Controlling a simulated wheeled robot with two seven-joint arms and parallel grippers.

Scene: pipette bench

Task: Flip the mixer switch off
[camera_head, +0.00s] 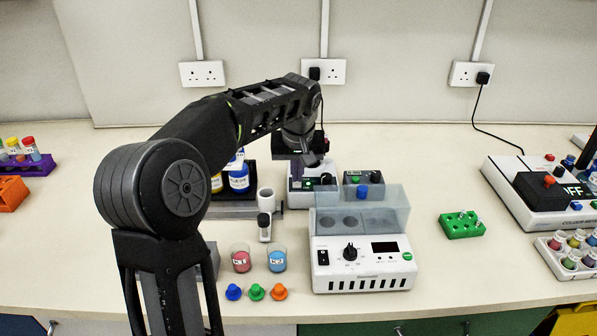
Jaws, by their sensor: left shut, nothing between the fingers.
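My left arm comes in from the lower left and reaches over the bench. My left gripper (314,160) is shut and empty, pointing down above a small white and dark device (301,196) behind the covered white unit. That device has a green light and a dark knob, and is partly hidden by the gripper; it may be the mixer. I cannot tell its switch or whether the gripper touches it. The white unit (360,272) in front has a black rocker switch (322,257), a knob, a small screen and a clear cover. My right gripper is not in view.
Red and blue cups (241,261) and several coloured caps (256,292) stand left of the white unit. A green rack (462,225) is to its right. A larger console (535,195) and a tube tray (567,259) are at the far right.

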